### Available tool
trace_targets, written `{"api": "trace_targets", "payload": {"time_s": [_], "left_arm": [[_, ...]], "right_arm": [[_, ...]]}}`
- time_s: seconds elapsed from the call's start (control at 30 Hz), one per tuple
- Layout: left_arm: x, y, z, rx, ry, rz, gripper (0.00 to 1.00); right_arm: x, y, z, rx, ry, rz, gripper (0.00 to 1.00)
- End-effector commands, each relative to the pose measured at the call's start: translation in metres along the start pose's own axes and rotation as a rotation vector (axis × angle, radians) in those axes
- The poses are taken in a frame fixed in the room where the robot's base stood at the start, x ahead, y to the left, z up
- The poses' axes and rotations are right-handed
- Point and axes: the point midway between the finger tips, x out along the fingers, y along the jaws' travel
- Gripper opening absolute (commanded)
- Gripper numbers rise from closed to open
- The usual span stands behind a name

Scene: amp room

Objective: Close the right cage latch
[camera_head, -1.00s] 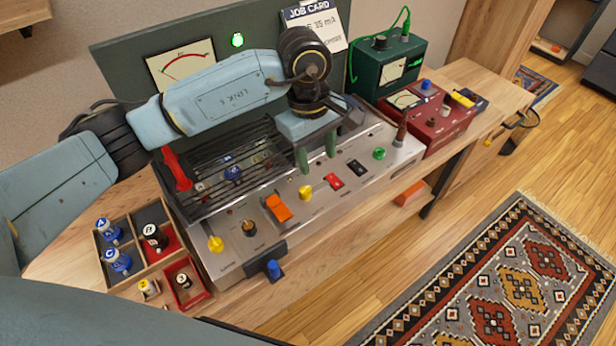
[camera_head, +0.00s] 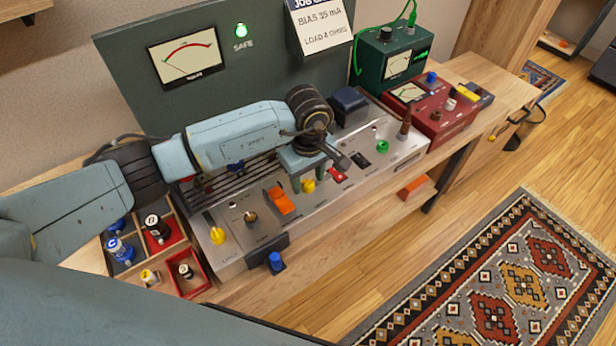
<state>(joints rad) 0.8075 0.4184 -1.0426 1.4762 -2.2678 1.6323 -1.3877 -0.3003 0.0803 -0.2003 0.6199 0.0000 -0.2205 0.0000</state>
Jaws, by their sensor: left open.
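The black wire cage (camera_head: 262,166) sits on top of the silver amp chassis (camera_head: 345,194), largely hidden behind my left arm. I cannot pick out the right cage latch; my left wrist and hand cover the cage's right end. A bit of red (camera_head: 187,181) shows at the cage's left end beside my forearm. My left gripper (camera_head: 310,182) is open, its green fingers pointing down over the chassis front, around or just behind the yellow knob (camera_head: 308,186). I cannot tell whether it touches anything. My right gripper is out of view.
An orange rocker (camera_head: 281,201), red switch (camera_head: 338,174) and green knob (camera_head: 383,147) line the panel. A brown upright handle (camera_head: 405,124) stands at the right end. A red box (camera_head: 437,113) and a green meter box (camera_head: 391,60) stand right; a sorting tray (camera_head: 174,239) lies left.

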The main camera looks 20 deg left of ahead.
Motion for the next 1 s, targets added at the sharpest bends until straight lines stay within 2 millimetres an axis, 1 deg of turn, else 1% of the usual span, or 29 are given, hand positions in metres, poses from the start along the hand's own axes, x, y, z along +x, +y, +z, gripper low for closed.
{"api": "trace_targets", "payload": {"time_s": [0.3,0.37,0.6,0.63,0.67,0.83,1.0], "left_arm": [[0.0029,0.0001,0.0001,0.000,0.000,0.001,0.47],[0.0028,0.0001,0.0001,0.000,0.000,0.000,0.41],[0.0027,0.0001,0.0001,0.000,0.000,0.000,0.09],[0.0026,0.0001,0.0001,0.000,0.000,0.000,0.05],[0.0026,0.0001,0.0001,0.000,0.000,0.000,0.04],[0.0027,0.0001,0.0000,-0.010,0.000,0.000,0.04],[0.0030,0.0000,-0.0003,-0.058,0.001,-0.001,0.04]], "right_arm": [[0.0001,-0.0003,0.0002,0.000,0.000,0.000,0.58],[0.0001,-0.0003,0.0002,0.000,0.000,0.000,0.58],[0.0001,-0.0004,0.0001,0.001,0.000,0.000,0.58],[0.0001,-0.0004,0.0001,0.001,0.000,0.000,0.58],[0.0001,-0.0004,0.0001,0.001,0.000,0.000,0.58],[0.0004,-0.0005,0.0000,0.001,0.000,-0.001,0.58],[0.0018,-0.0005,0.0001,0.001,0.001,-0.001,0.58]]}}
